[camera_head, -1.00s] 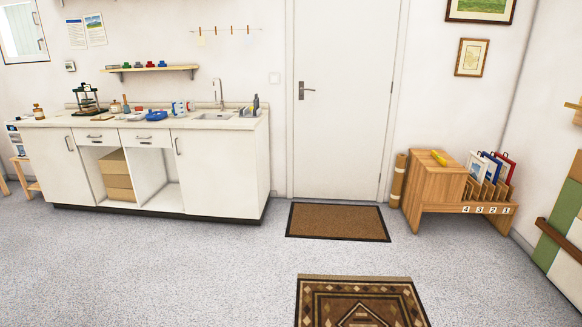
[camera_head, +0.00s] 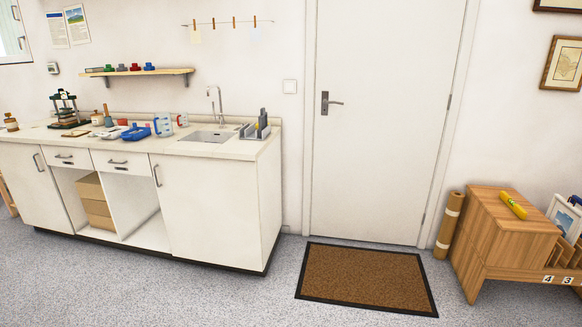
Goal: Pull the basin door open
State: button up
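The basin door (camera_head: 208,208) is the plain white cabinet door below the sink basin (camera_head: 212,136), at the right end of the counter unit. It looks closed. Its vertical metal handle (camera_head: 156,176) is near its upper left edge. An open bay is just left of it. My gripper is not in view.
The counter (camera_head: 130,146) holds several small items and a tap. A brown doormat (camera_head: 364,276) lies before the closed white room door (camera_head: 378,120). A wooden rack (camera_head: 502,240) and a rolled mat (camera_head: 449,226) stand at right. Grey floor in front of the cabinet is clear.

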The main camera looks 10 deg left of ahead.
aim_at(210, 207)
jog(key=i+j+u, duration=0.15)
jog(key=i+u, duration=0.25)
jog(key=i, duration=0.2)
jog(key=i+l+u, duration=0.1)
jog(key=i+u, duration=0.3)
jog(key=i, duration=0.25)
jog(key=i+l+u, duration=0.25)
jog(key=i+u, duration=0.15)
jog(key=i, duration=0.2)
jog(key=i+j, duration=0.25)
jog(key=i, duration=0.25)
jog(key=i+j, duration=0.2)
jog(key=i, duration=0.3)
jog(key=i+j, duration=0.25)
jog(key=i, duration=0.25)
jog(key=i+j+z, duration=0.1)
jog(key=i+j, duration=0.2)
